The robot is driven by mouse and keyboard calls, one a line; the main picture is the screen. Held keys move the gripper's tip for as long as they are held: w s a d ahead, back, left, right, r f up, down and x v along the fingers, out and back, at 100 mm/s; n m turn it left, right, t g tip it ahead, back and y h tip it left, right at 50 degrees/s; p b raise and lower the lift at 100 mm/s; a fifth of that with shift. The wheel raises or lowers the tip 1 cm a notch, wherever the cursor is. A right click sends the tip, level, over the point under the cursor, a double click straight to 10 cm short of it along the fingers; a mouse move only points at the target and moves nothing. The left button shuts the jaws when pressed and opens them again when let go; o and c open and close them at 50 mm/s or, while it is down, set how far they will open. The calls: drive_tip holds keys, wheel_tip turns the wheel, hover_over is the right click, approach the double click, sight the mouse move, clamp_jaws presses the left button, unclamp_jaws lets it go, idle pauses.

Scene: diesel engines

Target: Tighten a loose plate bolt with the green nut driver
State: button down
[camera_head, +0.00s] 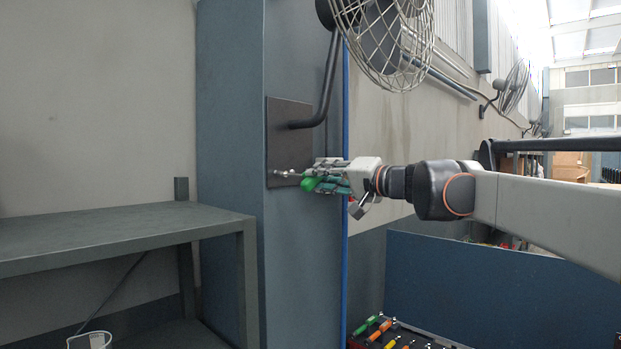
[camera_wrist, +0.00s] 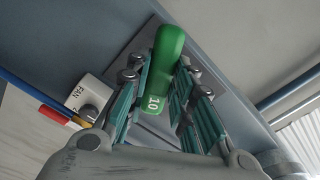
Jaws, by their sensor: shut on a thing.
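The green nut driver (camera_head: 311,184) is in my gripper (camera_head: 318,176), at the lower part of the dark plate (camera_head: 290,125) on the blue-grey column. Its thin shaft points left, with the tip by the plate's lower edge; I cannot tell whether it touches a bolt. In the wrist view, the green handle (camera_wrist: 167,55), marked 10, lies between the teal-padded fingers of my gripper (camera_wrist: 165,85). The fingers are shut on it. The loose bolt cannot be made out clearly, and the shaft is hidden in the wrist view.
A caged fan (camera_head: 385,40) hangs above on a bent bracket from the plate. A knob box (camera_wrist: 95,97) marked FAN sits beside the column. A grey bench (camera_head: 110,235) stands left. Below are orange- and green-handled tools (camera_head: 380,331) and a blue panel (camera_head: 490,290).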

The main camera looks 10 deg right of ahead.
drive_tip(key=shift+s+d, duration=0.1)
drive_tip(key=shift+s, duration=0.05)
drive_tip(key=v, duration=0.7)
drive_tip(key=shift+s, duration=0.3)
drive_tip(key=shift+d, duration=0.1)
